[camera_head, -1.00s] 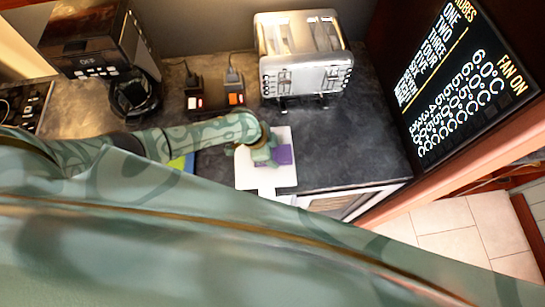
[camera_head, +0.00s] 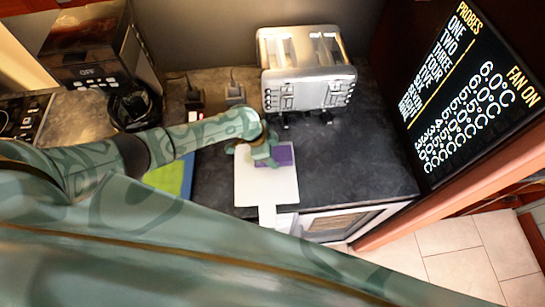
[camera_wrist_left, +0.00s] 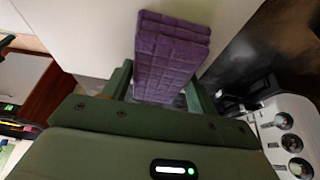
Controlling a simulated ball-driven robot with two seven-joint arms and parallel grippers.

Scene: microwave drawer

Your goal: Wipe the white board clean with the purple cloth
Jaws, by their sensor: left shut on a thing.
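The white board (camera_head: 266,190) lies flat on the dark counter, its handle pointing to the front edge; it also fills the top of the left wrist view (camera_wrist_left: 85,30). The purple cloth (camera_head: 286,156) is at the board's far right part, a folded, quilted block in the left wrist view (camera_wrist_left: 172,50). My left gripper (camera_head: 264,155) is shut on the cloth, with its fingers on either side of it. I cannot tell whether the cloth touches the board. No marks show clearly on the visible part of the board. My right gripper is not in view.
A silver toaster (camera_head: 307,72) stands just behind the board. A coffee machine (camera_head: 98,50) is at the back left, and a green and blue board (camera_head: 170,177) lies left of the white one. A dark menu screen (camera_head: 465,95) is at right. Bare counter (camera_head: 350,150) lies right of the board.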

